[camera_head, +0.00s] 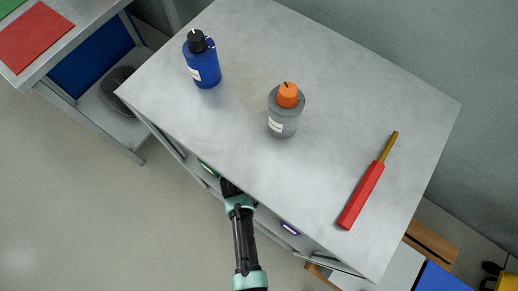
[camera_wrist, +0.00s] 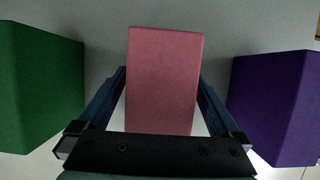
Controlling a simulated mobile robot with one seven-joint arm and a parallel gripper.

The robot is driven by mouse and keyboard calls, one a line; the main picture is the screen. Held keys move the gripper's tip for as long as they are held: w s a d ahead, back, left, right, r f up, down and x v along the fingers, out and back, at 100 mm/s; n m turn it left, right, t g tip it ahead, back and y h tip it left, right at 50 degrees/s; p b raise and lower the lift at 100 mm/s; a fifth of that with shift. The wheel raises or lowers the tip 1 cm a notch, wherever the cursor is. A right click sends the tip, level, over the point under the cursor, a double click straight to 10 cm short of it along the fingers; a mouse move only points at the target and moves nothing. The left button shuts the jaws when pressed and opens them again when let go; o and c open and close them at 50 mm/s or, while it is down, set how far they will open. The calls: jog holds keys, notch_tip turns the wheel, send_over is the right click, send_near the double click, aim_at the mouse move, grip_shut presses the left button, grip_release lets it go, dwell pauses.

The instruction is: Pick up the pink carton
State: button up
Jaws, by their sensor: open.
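The pink carton (camera_wrist: 162,80) stands in the middle of the wrist view as an upright-looking box. My gripper (camera_wrist: 162,100) is open, with one dark blue finger on the left side of the carton and one on the right. The carton's lower part is hidden behind the gripper's black palm bar. I cannot tell whether the fingers touch it. In the head view my gripper's end goes under the table's front edge, and the pink carton is hidden there.
A green box (camera_wrist: 40,85) stands left of the carton and a purple box (camera_wrist: 275,105) right, both close to the fingers. The tabletop (camera_head: 330,90) above holds a blue bottle (camera_head: 204,68), a grey bottle (camera_head: 285,115) with orange cap and a red-handled tool (camera_head: 362,195).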

jog(key=shift+f, duration=0.15)
dwell(0.3)
grip_shut()
